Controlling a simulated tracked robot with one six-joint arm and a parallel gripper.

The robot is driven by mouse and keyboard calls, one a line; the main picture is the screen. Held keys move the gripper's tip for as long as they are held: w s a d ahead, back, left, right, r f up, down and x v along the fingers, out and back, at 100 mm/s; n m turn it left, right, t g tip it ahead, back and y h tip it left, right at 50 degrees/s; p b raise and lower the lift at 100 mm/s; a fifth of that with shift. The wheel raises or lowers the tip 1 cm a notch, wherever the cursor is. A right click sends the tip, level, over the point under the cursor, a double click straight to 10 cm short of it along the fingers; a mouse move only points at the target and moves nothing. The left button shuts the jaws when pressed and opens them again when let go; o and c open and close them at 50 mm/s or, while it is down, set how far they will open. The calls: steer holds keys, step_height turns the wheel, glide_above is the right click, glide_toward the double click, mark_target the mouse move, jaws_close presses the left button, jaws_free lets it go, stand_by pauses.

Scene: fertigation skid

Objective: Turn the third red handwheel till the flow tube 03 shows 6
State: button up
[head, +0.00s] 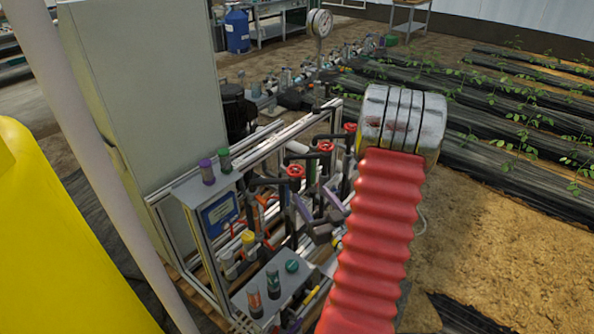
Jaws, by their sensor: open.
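Three red handwheels stand in a row on the skid in the head view: a near one (295,171), a middle one (325,146) and a far one (350,127). No number is legible on them, so I cannot tell which is the third. My gripper (316,197) appears just below the near and middle wheels, its two grey-purple fingers spread and nothing seen between them. It looks apart from the wheels, though depth is hard to judge. The flow tubes and their readings cannot be made out. My red arm covers the skid's right side.
The skid's aluminium frame (185,218) carries a blue-framed panel (221,212) and small bottles. A tall grey cabinet (150,90) stands behind left; a yellow tank (50,240) fills the lower left. Pipes crowd around the wheels. Bare soil (500,240) lies open at right.

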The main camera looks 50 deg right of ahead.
mark_target(297, 176)
steer(key=shift+d+n, duration=0.15)
steer(key=shift+n, duration=0.15)
steer(key=x, duration=1.3)
steer(key=shift+w+d, duration=0.25)
steer(key=shift+w, duration=0.1)
steer(key=shift+c, duration=0.5)
steer(key=c, duration=0.9)
steer(key=shift+c, duration=0.2)
steer(key=shift+w+a+r+m+g+h, duration=0.1)
steer(key=shift+m+g+h, duration=0.35)
steer(key=shift+h, duration=0.35)
steer(key=shift+m+h, duration=0.35)
steer(key=shift+h, duration=0.05)
